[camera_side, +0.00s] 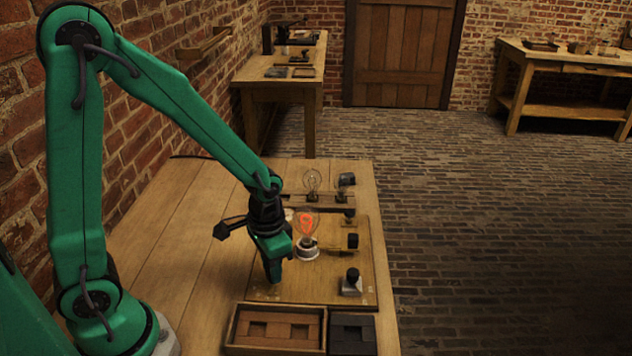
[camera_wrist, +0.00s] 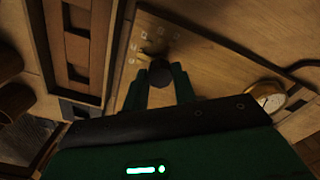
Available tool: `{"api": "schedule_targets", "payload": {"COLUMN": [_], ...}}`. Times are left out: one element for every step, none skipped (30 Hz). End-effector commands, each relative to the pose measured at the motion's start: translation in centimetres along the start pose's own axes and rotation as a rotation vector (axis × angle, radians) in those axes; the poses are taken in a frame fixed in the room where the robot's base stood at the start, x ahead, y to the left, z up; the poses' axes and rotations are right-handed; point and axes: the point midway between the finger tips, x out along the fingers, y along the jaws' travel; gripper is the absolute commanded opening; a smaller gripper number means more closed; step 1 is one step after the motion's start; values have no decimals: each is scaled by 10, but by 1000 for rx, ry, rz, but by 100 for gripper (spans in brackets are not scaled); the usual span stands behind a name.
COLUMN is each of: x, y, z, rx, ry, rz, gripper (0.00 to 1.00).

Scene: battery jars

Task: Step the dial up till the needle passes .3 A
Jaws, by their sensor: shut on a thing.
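My gripper (camera_wrist: 160,84) is shut on the dial's round black knob (camera_wrist: 160,72), with one finger on each side, in the wrist view. Pale marks are spread in an arc around the knob. In the side view my gripper (camera_side: 273,278) points down at the left part of the wooden board (camera_side: 325,290) and hides the dial. The round meter (camera_wrist: 268,97) has a pale face and brass rim at the right of the wrist view. Its needle is too small to read. In the side view the meter (camera_side: 289,214) is mostly behind my wrist.
A glass bulb (camera_side: 306,228) glows orange in a white socket right beside my gripper. A black-knobbed switch (camera_side: 352,283) and another black knob (camera_side: 352,241) stand at the board's right. A wooden tray (camera_side: 235,328) and a dark box (camera_side: 352,333) lie in front. The bench's left is clear.

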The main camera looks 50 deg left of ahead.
Motion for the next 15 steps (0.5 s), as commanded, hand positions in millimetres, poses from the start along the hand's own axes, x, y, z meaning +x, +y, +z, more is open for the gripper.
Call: {"api": "schedule_targets", "payload": {"x": [-1,-1,-1,-1,-1,-1,-1,-1,-1,-1,-1,-1,-1,-1,-1], "y": [0,0,0,0,0,0,0,0,0,0,0,0,0,0,0], "z": [0,0,0,0,0,0,0,0,0,0,0,0,0,0,0], "rx": [27,43,62,76,87,101,110,117,124,129,133,136,137,138,138], "ry": [1,1,1,1,1,1,1,1,1,1,1,1,1,1,1], "rz": [0,0,0,0,0,0,0,0,0,0,0,0,0,0,0], "gripper": [4,4,4,4,4,4,4,4,4,4,4,4,4,4,4]}}
